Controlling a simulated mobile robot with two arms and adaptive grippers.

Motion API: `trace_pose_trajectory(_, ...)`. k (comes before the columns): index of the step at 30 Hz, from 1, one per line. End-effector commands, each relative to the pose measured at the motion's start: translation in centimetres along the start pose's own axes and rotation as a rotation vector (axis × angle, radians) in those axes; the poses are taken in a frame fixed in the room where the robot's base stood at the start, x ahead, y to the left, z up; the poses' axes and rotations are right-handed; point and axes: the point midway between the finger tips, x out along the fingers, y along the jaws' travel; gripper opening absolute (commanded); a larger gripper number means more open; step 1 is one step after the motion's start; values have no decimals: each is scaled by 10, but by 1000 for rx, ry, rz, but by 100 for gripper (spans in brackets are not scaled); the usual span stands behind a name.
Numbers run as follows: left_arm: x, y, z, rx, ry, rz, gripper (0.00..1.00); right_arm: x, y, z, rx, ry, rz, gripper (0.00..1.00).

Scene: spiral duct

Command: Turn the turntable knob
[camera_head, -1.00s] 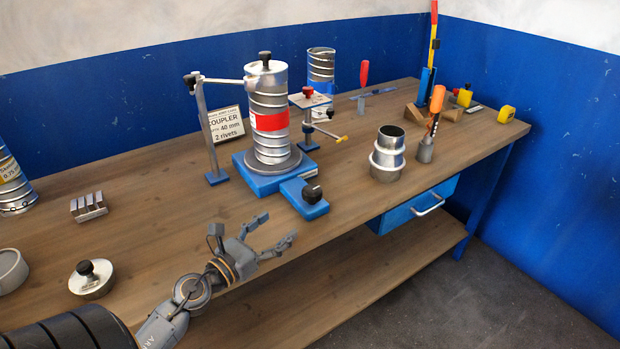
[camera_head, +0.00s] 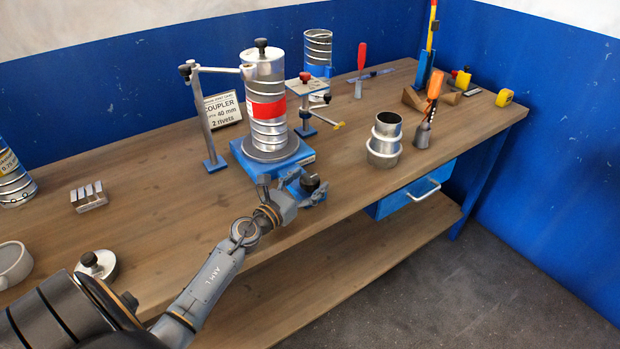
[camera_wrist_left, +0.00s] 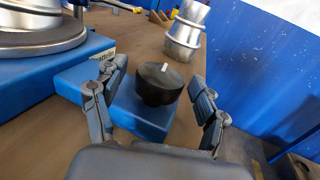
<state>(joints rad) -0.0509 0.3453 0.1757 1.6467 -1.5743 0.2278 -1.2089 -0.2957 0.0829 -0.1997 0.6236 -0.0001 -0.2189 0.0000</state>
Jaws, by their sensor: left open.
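The black turntable knob (camera_head: 310,183) sits on the blue block at the front right of the turntable base (camera_head: 262,172). In the left wrist view the knob (camera_wrist_left: 158,83) is round, with a white mark on its top. My left gripper (camera_head: 288,183) is open, and its fingers (camera_wrist_left: 160,100) stand on either side of the knob with visible gaps. I see no contact. A spiral duct (camera_head: 266,88) with a red label stands upright on the round turntable plate. My right gripper is not in view.
A post with an arm (camera_head: 203,115) stands left of the duct and reaches its top. A metal coupler (camera_head: 385,140) and an orange-handled tool (camera_head: 430,105) stand to the right. A small clamp stand (camera_head: 306,105) is behind.

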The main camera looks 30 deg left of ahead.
Motion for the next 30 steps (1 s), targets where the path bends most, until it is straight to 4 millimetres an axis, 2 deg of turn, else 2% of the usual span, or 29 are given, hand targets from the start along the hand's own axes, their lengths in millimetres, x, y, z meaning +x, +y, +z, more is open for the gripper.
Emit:
trace_pose_trajectory(4, 8, 0, 0, -1, 0, -1, 72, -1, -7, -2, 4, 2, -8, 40)
trace_pose_trajectory(12, 9, 0, 0, -1, 0, -1, 72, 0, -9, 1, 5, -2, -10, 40)
trace_pose_trajectory(20, 9, 0, 0, 0, 0, 0, 19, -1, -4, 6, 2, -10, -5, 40)
trace_pose_trajectory(21, 9, 0, 0, 0, 0, -1, 17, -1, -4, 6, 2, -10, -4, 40)
trace_pose_trajectory(30, 9, 0, 1, -1, 0, 18, 17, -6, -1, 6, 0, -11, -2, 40)
